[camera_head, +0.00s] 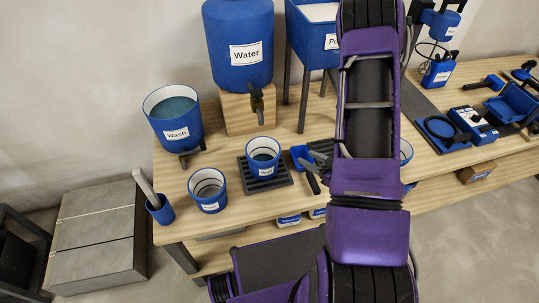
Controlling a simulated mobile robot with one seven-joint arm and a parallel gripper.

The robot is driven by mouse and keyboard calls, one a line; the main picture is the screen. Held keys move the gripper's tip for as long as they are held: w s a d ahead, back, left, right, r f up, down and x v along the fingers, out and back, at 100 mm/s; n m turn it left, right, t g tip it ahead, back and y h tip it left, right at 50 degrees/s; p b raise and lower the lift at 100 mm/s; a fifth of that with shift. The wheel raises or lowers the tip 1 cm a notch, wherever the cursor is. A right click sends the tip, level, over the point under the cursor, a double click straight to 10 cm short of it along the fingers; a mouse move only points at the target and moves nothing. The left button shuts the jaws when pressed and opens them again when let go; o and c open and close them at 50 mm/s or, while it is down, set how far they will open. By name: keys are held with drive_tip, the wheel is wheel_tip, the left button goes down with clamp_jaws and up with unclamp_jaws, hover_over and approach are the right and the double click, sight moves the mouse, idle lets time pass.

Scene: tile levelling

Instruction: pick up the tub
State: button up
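Two small blue tubs stand on the wooden bench. One labelled tub (209,195) is near the front edge and looks empty, with pale ring lines inside. The other labelled tub (263,164) stands upright on a dark slatted grate and holds bluish water. A further blue-rimmed container (405,153) is mostly hidden behind my purple arm. I cannot tell which one is the task's tub. My arm covers most of the area around my gripper. A grey, finger-like part shows at the arm's left edge, right of the water-filled tub; its opening cannot be made out.
A large blue Wash bucket (173,126) stands at the back left of the bench. A blue Water tank (240,50) with a tap sits on a wooden block (238,117). A blue scoop-like tool (300,156) lies near the grate. Blue tools lie at right.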

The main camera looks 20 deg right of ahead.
approach(271, 142)
drive_tip(key=shift+m, duration=0.3)
drive_tip(key=shift+x, duration=3)
drive_tip(key=shift+w+d+r, duration=0.1)
drive_tip(key=shift+r, duration=0.05)
clamp_jaws()
